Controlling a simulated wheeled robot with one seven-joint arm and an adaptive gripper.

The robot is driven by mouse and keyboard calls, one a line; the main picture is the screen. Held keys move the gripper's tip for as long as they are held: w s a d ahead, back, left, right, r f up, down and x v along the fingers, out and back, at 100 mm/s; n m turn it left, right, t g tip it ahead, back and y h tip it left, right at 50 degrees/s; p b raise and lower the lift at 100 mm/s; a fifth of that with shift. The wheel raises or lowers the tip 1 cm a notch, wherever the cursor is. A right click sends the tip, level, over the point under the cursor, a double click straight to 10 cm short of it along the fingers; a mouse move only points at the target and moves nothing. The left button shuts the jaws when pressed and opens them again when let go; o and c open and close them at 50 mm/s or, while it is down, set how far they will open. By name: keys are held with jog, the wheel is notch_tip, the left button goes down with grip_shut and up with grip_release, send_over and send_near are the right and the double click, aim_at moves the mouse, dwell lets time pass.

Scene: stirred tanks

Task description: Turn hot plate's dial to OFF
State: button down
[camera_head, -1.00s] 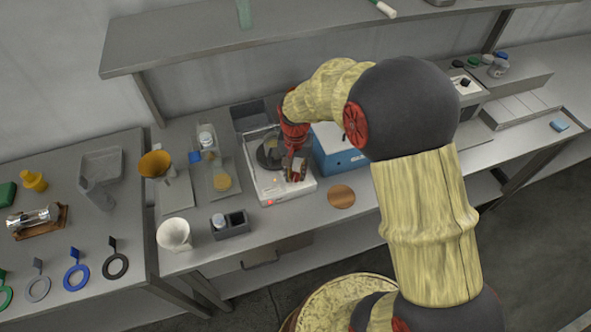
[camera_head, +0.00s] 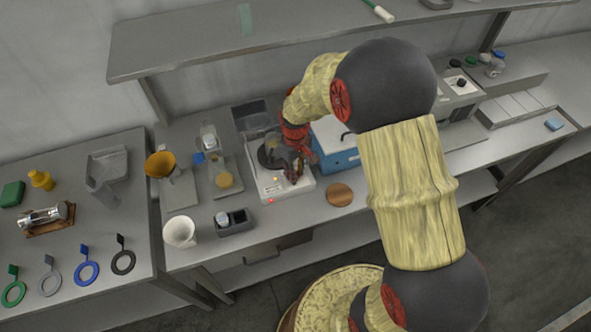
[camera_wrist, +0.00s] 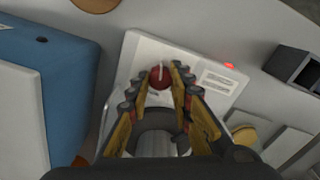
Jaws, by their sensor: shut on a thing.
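The hot plate (camera_head: 272,187) is a white box with a dark round top, standing on the bench. Its front shows a lit red light and a printed label in the wrist view (camera_wrist: 142,48). The dial (camera_wrist: 160,76) is a red knob with a white pointer line, which runs nearly up and down in the wrist view. My gripper (camera_wrist: 162,72) is shut on the dial, one fingertip on each side. In the head view my gripper (camera_head: 294,168) is over the hot plate's front right part and hides the dial. I see no readable OFF mark.
A blue box (camera_head: 338,160) stands close on the hot plate's right. A wooden disc (camera_head: 340,194) lies in front right. A grey block with wells (camera_head: 236,222) and a white cup (camera_head: 180,232) are at the front left. A shelf (camera_head: 200,40) runs above the bench.

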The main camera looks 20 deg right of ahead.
jog(key=n+p, duration=0.1)
jog(key=n, duration=0.3)
jog(key=shift+r, duration=0.1)
jog(key=n+p, duration=0.1)
jog(key=n, duration=0.3)
jog(key=shift+n, duration=0.6)
jog(key=c, duration=1.6)
grip_release()
jog(key=shift+c, duration=0.2)
jog(key=shift+o, duration=0.3)
notch_tip(320, 180, up, 12)
